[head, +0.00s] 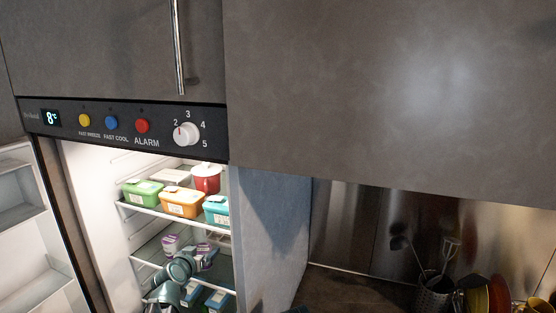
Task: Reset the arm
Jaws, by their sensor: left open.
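My left arm comes up from the bottom of the head view in front of the open fridge's lower shelves. Its left gripper (205,257) is small and dark against the shelves, with its jaws open. I see nothing held in it, though its fingertips are hard to make out. I cannot tell whether it touches the shelf or the tubs near it. My right gripper is not in view.
The lit fridge (90,185) has its door (35,240) open at left. A green tub (142,192), an orange tub (182,203) and a red pot (207,178) stand on its upper shelf. A grey cabinet front (390,90) overhangs the counter (350,288). A utensil holder (433,297) stands at right.

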